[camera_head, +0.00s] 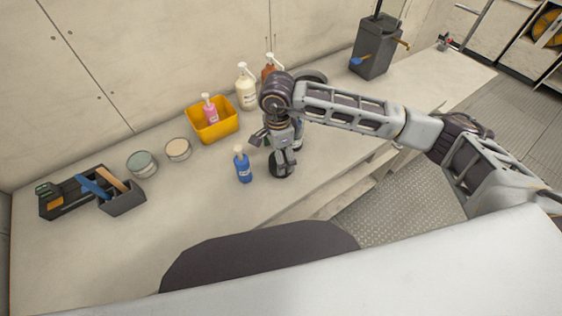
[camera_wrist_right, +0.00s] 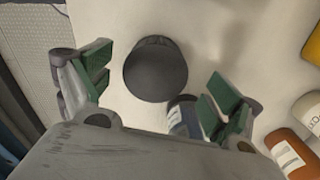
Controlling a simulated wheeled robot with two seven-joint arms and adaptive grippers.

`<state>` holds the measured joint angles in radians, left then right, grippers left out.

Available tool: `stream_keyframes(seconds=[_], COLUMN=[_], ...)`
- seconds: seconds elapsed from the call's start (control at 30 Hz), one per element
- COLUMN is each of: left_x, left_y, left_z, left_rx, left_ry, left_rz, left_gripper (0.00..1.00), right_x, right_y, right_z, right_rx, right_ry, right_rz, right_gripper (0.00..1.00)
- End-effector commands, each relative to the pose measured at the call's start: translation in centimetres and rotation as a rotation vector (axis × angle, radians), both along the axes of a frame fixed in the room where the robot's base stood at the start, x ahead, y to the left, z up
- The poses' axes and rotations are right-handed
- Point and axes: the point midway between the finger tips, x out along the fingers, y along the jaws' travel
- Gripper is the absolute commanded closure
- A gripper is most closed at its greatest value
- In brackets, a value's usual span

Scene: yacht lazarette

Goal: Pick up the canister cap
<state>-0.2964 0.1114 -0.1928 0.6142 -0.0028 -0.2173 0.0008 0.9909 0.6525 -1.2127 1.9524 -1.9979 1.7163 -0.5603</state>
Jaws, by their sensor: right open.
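A dark round piece, which I take for the canister cap (camera_head: 281,169), lies on the pale bench top beside the blue bottle (camera_head: 243,168). In the right wrist view the cap (camera_wrist_right: 155,72) is a dark grey disc with a small tab at its top edge. My right gripper (camera_head: 271,152) points down over the cap and partly covers it in the head view. In the wrist view its green-padded fingers (camera_wrist_right: 157,85) stand apart, one on each side of the cap, with nothing held. I cannot tell the exact height above it. My left gripper is out of view.
A yellow bin (camera_head: 225,128) with a pink bottle, a cream pump bottle (camera_head: 246,88) and a brown one (camera_head: 270,65) stand behind. Two round tins (camera_head: 177,149) and a grey tool box (camera_head: 122,203) are at left. The front middle bench is clear.

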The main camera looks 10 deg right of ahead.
Motion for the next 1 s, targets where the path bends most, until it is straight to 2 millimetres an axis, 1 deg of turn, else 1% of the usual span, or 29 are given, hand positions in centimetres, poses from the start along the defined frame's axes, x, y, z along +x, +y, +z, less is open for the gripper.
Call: stream_keyframes(seconds=[0.2,0.3,0.4,0.53,0.93,1.0], left_x=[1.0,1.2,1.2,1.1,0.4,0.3], left_y=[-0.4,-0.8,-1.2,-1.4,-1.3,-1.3], left_z=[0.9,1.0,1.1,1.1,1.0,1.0], left_rx=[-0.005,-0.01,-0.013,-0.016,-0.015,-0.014], left_ry=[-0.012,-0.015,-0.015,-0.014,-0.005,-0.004], left_rz=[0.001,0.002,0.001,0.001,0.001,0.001], left_gripper=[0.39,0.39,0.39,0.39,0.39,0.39], right_x=[-0.5,-0.4,-0.4,-0.4,-0.3,-0.3], right_y=[-0.1,-0.1,-0.1,-0.1,-0.1,-0.1], right_z=[-2.0,-3.2,-3.9,-4.2,-4.2,-4.2], right_rx=[-0.001,0.0,-0.001,-0.001,-0.001,-0.001], right_ry=[0.001,0.002,0.0,-0.001,-0.001,-0.001], right_rz=[0.0,0.0,0.0,0.0,0.0,0.0], right_gripper=[0.09,0.09,0.09,0.09,0.09,0.18])
